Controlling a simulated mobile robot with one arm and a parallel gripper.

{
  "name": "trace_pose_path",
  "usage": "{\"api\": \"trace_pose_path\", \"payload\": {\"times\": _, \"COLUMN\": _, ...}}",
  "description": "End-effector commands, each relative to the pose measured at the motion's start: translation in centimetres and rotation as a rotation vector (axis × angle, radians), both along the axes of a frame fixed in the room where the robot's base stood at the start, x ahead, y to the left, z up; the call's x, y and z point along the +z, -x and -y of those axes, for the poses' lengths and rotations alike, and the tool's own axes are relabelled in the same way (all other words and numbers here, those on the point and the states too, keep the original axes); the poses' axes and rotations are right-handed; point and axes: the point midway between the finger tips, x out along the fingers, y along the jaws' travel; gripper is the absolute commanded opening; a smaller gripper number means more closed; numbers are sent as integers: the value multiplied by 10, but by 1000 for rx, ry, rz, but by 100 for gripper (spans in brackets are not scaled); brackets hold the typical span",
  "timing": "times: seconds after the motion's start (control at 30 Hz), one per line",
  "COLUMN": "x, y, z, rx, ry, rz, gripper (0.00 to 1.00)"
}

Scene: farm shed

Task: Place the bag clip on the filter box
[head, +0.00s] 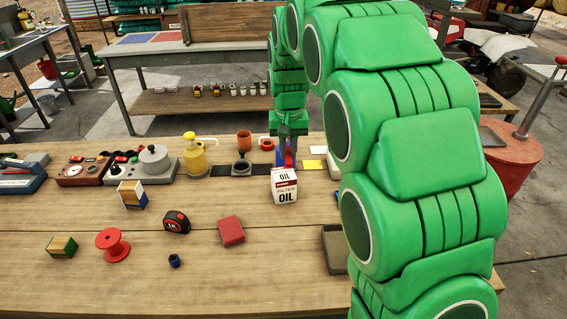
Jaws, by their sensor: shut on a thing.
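The filter box (285,187) is a white and red carton marked OIL, standing upright on the wooden workbench right of centre. My gripper (289,152) points down just behind and above the box in the head view. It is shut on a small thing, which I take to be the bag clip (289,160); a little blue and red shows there. The box top and the fingers overlap in this view, so I cannot tell whether the clip touches the box.
A red block (231,231), a tape measure (176,221), a red spool (113,245) and a small dark blue ring (174,261) lie in front and left. A yellow pump bottle (194,156) and orange cup (244,140) stand behind. A dark tray (335,249) sits right.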

Motion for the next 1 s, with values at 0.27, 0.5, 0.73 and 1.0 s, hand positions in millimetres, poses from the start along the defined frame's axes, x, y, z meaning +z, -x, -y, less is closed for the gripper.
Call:
{"api": "trace_pose_path", "payload": {"times": 0.27, "x": -30, "y": -28, "z": -5, "rx": 0, "ry": 0, "rz": -3, "gripper": 0}}
{"api": "trace_pose_path", "payload": {"times": 0.5, "x": -53, "y": -46, "z": -7, "rx": 0, "ry": 0, "rz": -3, "gripper": 0}}
{"api": "trace_pose_path", "payload": {"times": 0.73, "x": -58, "y": -51, "z": -8, "rx": 0, "ry": 0, "rz": -1, "gripper": 0}}
{"api": "trace_pose_path", "payload": {"times": 1.0, "x": -85, "y": -54, "z": -9, "rx": 0, "ry": 0, "rz": -3, "gripper": 0}}
